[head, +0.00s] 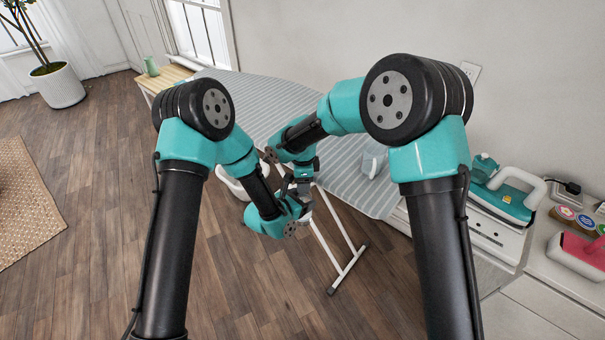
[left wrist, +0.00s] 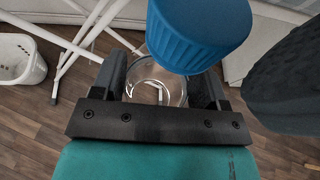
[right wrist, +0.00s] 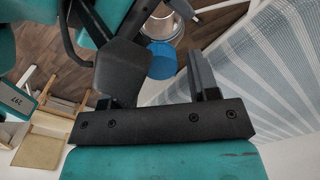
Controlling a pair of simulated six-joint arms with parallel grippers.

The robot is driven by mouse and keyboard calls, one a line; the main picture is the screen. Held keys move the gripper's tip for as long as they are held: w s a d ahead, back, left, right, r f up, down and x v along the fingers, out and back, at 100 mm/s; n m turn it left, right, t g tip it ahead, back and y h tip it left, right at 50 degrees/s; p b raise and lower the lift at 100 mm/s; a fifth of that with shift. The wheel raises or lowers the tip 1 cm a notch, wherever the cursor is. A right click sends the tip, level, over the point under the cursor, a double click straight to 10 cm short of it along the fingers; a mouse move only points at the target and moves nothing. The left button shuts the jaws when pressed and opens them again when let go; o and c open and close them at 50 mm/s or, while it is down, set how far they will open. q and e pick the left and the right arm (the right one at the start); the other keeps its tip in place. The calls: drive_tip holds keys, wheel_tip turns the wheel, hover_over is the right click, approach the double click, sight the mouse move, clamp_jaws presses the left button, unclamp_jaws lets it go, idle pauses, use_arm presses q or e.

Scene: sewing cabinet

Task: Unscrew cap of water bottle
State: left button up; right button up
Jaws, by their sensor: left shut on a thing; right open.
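The water bottle has a clear body (left wrist: 155,85) and a ribbed blue cap (left wrist: 198,35). In the left wrist view my left gripper (left wrist: 160,80) is shut on the clear body, and the cap is on the camera side of it. The right wrist view also shows the blue cap (right wrist: 162,60), with the bottle body (right wrist: 165,27) beyond it. My right gripper (right wrist: 158,72) is open, and the cap appears in the gap between its fingers. I cannot tell whether they touch it. In the head view my arms mostly hide the bottle.
A striped ironing board (head: 262,98) stands behind my arms, with a clear object (head: 373,160) on it. Its white legs (head: 345,268) reach the floor near my grippers. A white basket (left wrist: 22,60) stands on the floor. A teal iron (head: 512,198) is on the right.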

drive_tip(key=c, duration=0.9)
drive_tip(key=n, duration=0.7)
drive_tip(key=shift+c, duration=0.2)
drive_tip(key=o, duration=1)
drive_tip(key=shift+r, duration=2.25)
drive_tip(key=shift+c, duration=0.3)
